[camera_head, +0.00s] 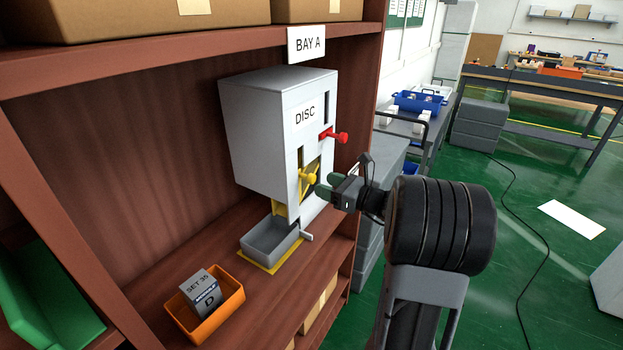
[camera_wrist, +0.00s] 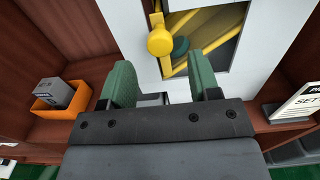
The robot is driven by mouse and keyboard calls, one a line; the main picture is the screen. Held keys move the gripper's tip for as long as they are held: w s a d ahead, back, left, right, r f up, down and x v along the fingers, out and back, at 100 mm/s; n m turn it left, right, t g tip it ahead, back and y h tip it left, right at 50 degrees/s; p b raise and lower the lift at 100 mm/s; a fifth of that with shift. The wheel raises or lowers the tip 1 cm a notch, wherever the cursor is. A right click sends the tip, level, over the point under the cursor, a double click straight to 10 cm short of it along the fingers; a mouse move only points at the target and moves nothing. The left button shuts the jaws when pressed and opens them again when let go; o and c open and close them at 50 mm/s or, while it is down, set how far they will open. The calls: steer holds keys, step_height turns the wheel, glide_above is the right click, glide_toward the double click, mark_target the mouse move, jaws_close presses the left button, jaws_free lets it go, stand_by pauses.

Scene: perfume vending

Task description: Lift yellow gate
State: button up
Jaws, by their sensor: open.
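The yellow gate has a round yellow knob (camera_head: 308,177) on the front of the white DISC dispenser (camera_head: 262,110). In the wrist view the knob (camera_wrist: 161,42) is just beyond my fingertips, between them and a little above. Yellow bars (camera_wrist: 205,45) and a dark green round thing show in the window behind it. My gripper (camera_head: 325,186) is in front of the dispenser, right of the knob. Its two green fingers (camera_wrist: 167,75) are apart and empty in the wrist view. I cannot tell whether either finger touches the knob.
A red knob (camera_head: 335,136) sticks out above the yellow one. A grey tray (camera_head: 268,250) lies below the dispenser on a yellow-marked patch. An orange bin (camera_head: 229,304) with a grey box (camera_head: 201,290) stands at front left. A shelf wall (camera_head: 372,60) rises right of the dispenser.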

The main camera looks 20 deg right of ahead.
mark_target(314, 180)
steer(key=shift+x, duration=2.75)
steer(key=shift+c, duration=0.2)
jaws_close()
